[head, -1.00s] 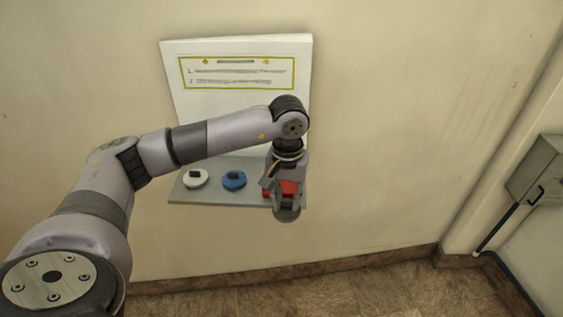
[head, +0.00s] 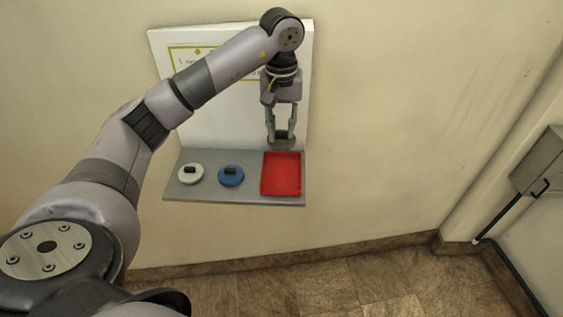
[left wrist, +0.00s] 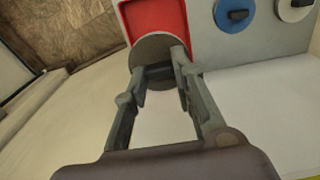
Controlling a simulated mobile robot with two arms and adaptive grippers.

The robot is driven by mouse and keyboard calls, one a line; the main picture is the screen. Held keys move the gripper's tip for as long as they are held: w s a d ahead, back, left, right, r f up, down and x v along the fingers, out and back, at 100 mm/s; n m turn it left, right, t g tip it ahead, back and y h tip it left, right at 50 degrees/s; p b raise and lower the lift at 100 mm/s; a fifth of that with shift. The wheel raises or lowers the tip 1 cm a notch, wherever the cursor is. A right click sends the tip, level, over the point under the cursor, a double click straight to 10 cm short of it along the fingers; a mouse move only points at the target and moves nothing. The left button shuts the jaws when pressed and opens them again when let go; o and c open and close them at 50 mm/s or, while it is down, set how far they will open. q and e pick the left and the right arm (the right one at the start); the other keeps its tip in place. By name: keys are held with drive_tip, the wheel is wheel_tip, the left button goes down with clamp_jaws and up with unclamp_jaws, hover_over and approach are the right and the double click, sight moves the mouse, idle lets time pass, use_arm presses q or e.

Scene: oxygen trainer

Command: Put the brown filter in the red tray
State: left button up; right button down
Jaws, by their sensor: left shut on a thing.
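My left gripper (head: 282,134) is shut on the brown filter (head: 284,145), a dark grey-brown round disc. In the head view the filter shows just behind the back edge of the red tray (head: 281,175), in front of the white back panel. The tray is a shallow rectangle, looks empty, and sits at the right end of the grey shelf. In the left wrist view the filter (left wrist: 152,47) is between the fingertips (left wrist: 160,70) and overlaps the edge of the red tray (left wrist: 155,18). The exact height above the shelf is hard to tell. My right gripper is not in view.
A white disc (head: 190,174) and a blue disc (head: 231,176), each with a black knob, sit on the grey shelf (head: 215,195) left of the tray. The white panel (head: 215,115) stands behind the shelf. A grey wall box (head: 540,165) is far right.

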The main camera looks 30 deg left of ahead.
use_arm(q)
wheel_tip(320, 180, down, 7)
drive_tip(key=shift+f+p, duration=0.15)
drive_tip(key=shift+p, duration=0.8)
wheel_tip(320, 180, down, 4)
drive_tip(key=shift+r+p, duration=0.1)
drive_tip(key=shift+p, duration=0.45)
drive_tip(key=o, duration=0.5)
drive_tip(key=shift+f, duration=0.2)
drive_tip(key=o, duration=0.4)
drive_tip(key=shift+o, duration=0.2)
drive_tip(key=shift+r, duration=0.1)
